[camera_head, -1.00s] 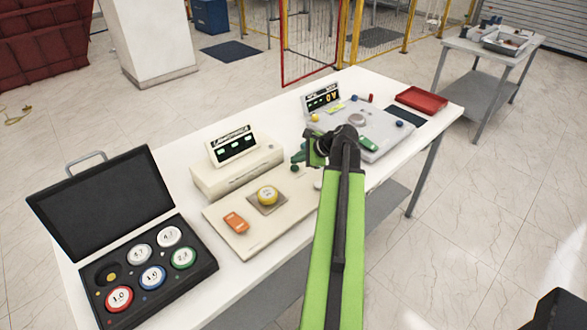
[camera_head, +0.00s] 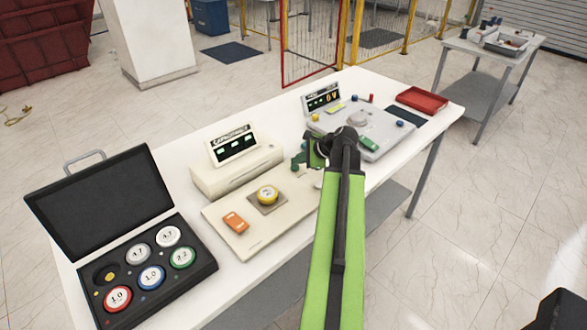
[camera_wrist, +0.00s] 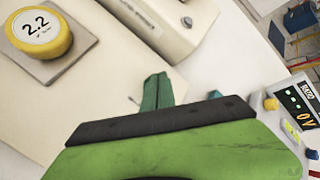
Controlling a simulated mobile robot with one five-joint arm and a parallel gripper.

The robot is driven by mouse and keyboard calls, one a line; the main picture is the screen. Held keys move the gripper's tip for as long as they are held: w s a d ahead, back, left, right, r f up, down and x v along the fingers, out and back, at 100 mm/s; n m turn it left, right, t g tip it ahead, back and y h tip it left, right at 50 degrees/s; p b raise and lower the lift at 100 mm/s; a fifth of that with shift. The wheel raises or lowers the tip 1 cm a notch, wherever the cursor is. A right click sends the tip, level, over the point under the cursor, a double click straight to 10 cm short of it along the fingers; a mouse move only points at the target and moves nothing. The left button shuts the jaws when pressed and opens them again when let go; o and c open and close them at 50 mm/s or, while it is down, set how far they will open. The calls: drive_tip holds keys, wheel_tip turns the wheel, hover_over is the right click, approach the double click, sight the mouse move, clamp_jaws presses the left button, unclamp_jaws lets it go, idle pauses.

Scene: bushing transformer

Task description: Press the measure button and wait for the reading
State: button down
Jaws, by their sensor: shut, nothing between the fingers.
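A cream meter (camera_head: 236,172) with a tilted lit display (camera_head: 233,145) stands mid-table; the display digits are too small to read. On the cream plate before it are an orange button (camera_head: 235,222) and a yellow disc (camera_head: 267,194) on a grey pad. The wrist view shows this disc (camera_wrist: 39,30) marked 2.2. A grey unit (camera_head: 365,130) at right has a green button (camera_head: 369,144) and its own display (camera_head: 321,98). I cannot read which button is the measure one. My gripper (camera_head: 298,164) is shut and empty above the plate's right end; its green fingers (camera_wrist: 157,92) point over bare plate, apart from both buttons.
An open black case (camera_head: 205,266) with several coloured discs lies at the table's left end. A red tray (camera_head: 422,98) is at the far right end.

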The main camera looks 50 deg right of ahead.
sight(298, 168)
drive_tip(key=shift+f+b, duration=0.45)
drive_tip(key=shift+b, duration=0.05)
idle(0.3)
drive_tip(key=shift+r, duration=0.15)
drive_tip(key=shift+r+p, duration=0.8)
drive_tip(key=shift+p, duration=0.2)
wheel_tip(298, 168, up, 5)
drive_tip(key=p, duration=0.5)
drive_tip(key=shift+r, duration=0.1)
drive_tip(key=shift+f, duration=0.2)
